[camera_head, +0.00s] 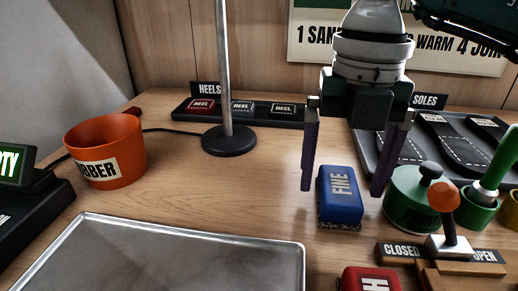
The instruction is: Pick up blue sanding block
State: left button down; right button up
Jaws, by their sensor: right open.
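The blue sanding block (341,201), marked "FINE", lies on the wooden table right of centre, with a dark gritty lower edge. My right gripper (341,190) comes down from above with its two long dark fingers apart. One finger is to the left of the block and the other to its right. The jaws are open and hold nothing. Whether the fingers are level with the block or nearer the camera is hard to tell. My left gripper is not in view.
A green pot (411,205) stands close right of the block, beside a lever with an orange knob (443,196). A red block (370,280) is in front. A metal tray (165,252), orange bucket (106,152) and pole base (229,140) are left. Bare table lies between.

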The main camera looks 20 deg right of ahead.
aim_at(341, 184)
jog(key=shift+f, duration=0.4)
jog(key=shift+c, duration=0.3)
jog(key=c, duration=1.4)
jog(key=shift+r, duration=0.15)
notch_tip(341, 184, up, 20)
jog(key=p, duration=0.4)
jog(key=shift+p, duration=0.35)
